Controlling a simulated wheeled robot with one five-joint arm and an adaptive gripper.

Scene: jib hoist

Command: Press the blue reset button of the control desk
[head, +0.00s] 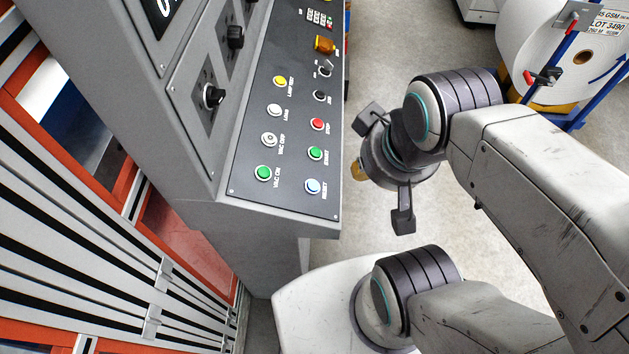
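The control desk (245,205) stands left of centre with a dark sloping panel of labelled buttons. The blue reset button (313,186) sits at the panel's near right corner, with the label RESET beside it. Its face is uncovered. My gripper (383,170) is to the right of the panel, over the floor and apart from the desk. Its fingers are spread wide, one toward the upper left and one pointing down in the picture.
A green start button (315,153), a red stop button (317,124) and a green vac on button (263,172) are near the blue one. Orange-framed fencing (120,230) runs along the left. A large white roll (570,55) stands at the upper right. Floor shows between desk and roll.

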